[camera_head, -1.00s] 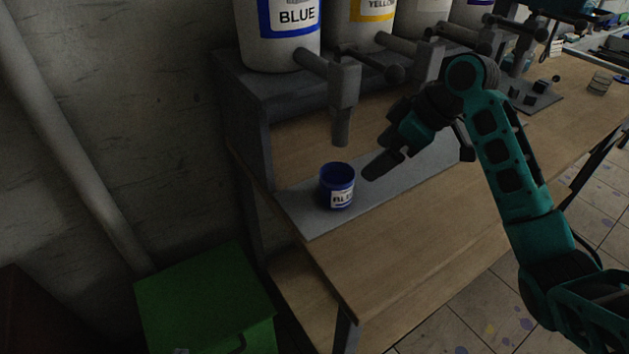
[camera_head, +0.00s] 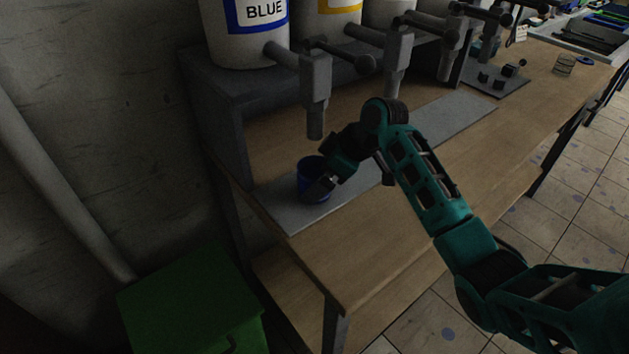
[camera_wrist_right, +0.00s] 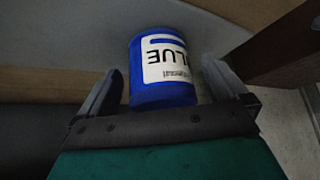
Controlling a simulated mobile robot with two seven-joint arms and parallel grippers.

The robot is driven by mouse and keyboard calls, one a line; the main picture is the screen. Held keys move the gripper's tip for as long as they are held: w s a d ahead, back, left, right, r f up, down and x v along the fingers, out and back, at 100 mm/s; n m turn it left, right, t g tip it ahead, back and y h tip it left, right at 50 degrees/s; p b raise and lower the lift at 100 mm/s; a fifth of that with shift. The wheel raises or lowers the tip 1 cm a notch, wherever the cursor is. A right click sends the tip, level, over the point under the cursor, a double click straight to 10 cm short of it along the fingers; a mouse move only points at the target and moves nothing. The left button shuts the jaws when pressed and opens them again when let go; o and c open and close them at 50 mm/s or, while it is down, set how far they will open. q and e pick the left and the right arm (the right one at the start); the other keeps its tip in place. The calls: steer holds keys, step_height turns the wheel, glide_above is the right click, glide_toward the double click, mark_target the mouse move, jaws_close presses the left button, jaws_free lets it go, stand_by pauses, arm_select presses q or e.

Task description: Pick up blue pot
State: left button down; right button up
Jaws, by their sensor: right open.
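The blue pot (camera_head: 308,178) stands on the grey strip (camera_head: 290,213) near the left end of the wooden bench, below the tap of the tank labelled BLUE. In the right wrist view the blue pot (camera_wrist_right: 163,92), with its white label, sits between the two fingers. My right gripper (camera_head: 318,186) reaches it from the right and partly hides it in the head view. My right gripper also shows in the right wrist view (camera_wrist_right: 160,85), open, with a finger on either side of the pot and a gap beside it. My left gripper is not in view.
The BLUE tank (camera_head: 245,35) and its tap (camera_head: 315,90) are above and behind the pot. More tanks and taps line the raised shelf to the right. A green box (camera_head: 190,310) stands on the floor at lower left. The bench front is clear.

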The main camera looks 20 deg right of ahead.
steer(key=shift+w+a+f, duration=0.25)
steer(key=shift+w+f, duration=0.05)
steer(key=shift+f, duration=0.25)
steer(key=shift+c, duration=0.5)
steer(key=c, duration=1.1)
steer(key=shift+r, duration=0.15)
